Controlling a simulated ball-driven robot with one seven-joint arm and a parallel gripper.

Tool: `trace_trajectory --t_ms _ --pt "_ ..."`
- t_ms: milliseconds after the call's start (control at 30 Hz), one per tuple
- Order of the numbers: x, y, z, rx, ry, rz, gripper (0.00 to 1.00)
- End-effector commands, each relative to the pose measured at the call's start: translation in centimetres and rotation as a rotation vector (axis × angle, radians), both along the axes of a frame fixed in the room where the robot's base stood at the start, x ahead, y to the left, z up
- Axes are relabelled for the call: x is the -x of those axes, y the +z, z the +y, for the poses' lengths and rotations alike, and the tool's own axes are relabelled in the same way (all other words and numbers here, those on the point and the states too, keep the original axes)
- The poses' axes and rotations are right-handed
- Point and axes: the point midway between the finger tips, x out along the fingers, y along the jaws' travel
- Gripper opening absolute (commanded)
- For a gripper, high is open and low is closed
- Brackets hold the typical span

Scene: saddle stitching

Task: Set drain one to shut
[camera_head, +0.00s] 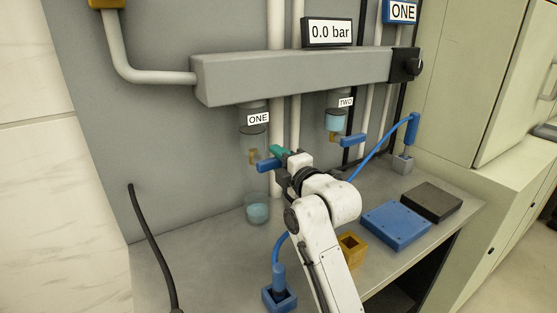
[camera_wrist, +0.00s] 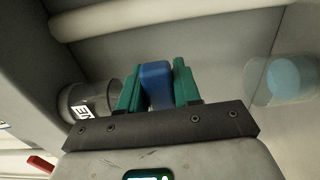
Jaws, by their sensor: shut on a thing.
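The drain lever of unit ONE is a blue handle (camera_head: 267,166) below the clear bowl (camera_head: 251,143) labelled ONE. It sticks out sideways, roughly level. My gripper (camera_head: 281,156) has green fingers and is at this lever. In the wrist view the blue handle (camera_wrist: 157,86) stands between the two green fingers, which are shut on it. The fingers and my arm hide part of the lever in the head view. The ONE bowl (camera_wrist: 92,98) also shows in the wrist view, left of the fingers.
Unit TWO (camera_head: 336,120) holds bluish liquid and has its own blue lever (camera_head: 352,140) to the right. A gauge (camera_head: 327,31) reads 0.0 bar. A clear cup (camera_head: 257,208) stands below unit ONE. A blue block (camera_head: 396,224) and dark block (camera_head: 432,201) lie on the bench.

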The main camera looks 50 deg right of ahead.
Motion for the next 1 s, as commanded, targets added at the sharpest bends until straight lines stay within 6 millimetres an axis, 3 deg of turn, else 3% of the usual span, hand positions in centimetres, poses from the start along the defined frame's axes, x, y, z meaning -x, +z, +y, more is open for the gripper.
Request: trace_trajectory --t_ms 100,133,300,667,1000 --pt "0.0 -0.1 0.0 0.005 0.0 0.004 0.0" --pt "0.0 -0.1 0.0 0.004 0.0 0.003 0.35" --pt "0.0 0.0 0.0 0.003 0.0 0.002 0.52" --pt "0.6 -0.1 0.2 0.001 0.0 0.001 0.53" --pt "6.3 -0.2 1.8 0.001 -0.001 0.001 0.53"
